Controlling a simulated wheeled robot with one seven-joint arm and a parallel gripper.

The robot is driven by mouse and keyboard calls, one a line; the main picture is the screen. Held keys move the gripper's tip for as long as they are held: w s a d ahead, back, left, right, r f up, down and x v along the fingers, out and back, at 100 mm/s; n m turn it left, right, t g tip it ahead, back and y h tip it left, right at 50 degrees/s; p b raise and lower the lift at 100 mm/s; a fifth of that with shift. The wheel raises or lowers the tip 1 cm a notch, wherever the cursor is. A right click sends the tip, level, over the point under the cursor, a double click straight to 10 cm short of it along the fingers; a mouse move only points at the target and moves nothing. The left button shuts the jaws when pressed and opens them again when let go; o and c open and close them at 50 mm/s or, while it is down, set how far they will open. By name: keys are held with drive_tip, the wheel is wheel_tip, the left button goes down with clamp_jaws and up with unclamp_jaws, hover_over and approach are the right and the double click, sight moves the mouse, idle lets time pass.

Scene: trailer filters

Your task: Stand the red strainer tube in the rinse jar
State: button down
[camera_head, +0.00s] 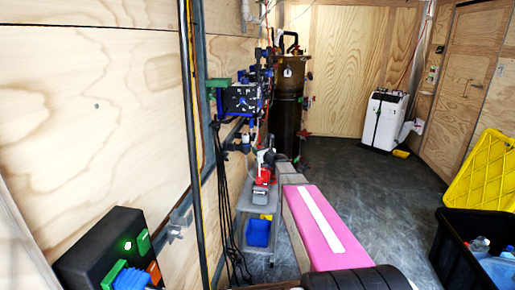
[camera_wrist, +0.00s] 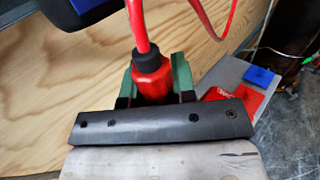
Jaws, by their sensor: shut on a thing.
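In the wrist view the red strainer tube (camera_wrist: 152,82) has a black collar (camera_wrist: 147,58) with a red hose rising from it. My gripper (camera_wrist: 154,74) is shut on the tube, with a green finger on each side. The tube's lower end is hidden behind the dark bar of my gripper. In the head view my pink arm reaches toward the wall side, and its far end is too small to read clearly. I cannot pick out the rinse jar in either view.
A blue-black device (camera_head: 240,99) hangs on the wall. A dark tank (camera_head: 288,95) stands behind. A black crate (camera_head: 452,248) is at right. The middle floor is clear.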

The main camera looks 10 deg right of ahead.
drive_tip(key=shift+d+f, duration=0.2)
drive_tip(key=shift+f, duration=2.15)
drive_tip(key=shift+d+f, duration=0.15)
drive_tip(key=shift+f, duration=3.05)
drive_tip(key=c, duration=0.8)
unclamp_jaws()
drive_tip(key=shift+c, duration=0.2)
drive_tip(key=v, duration=1)
drive_tip(key=shift+s, duration=0.4)
drive_tip(key=shift+d, duration=0.1)
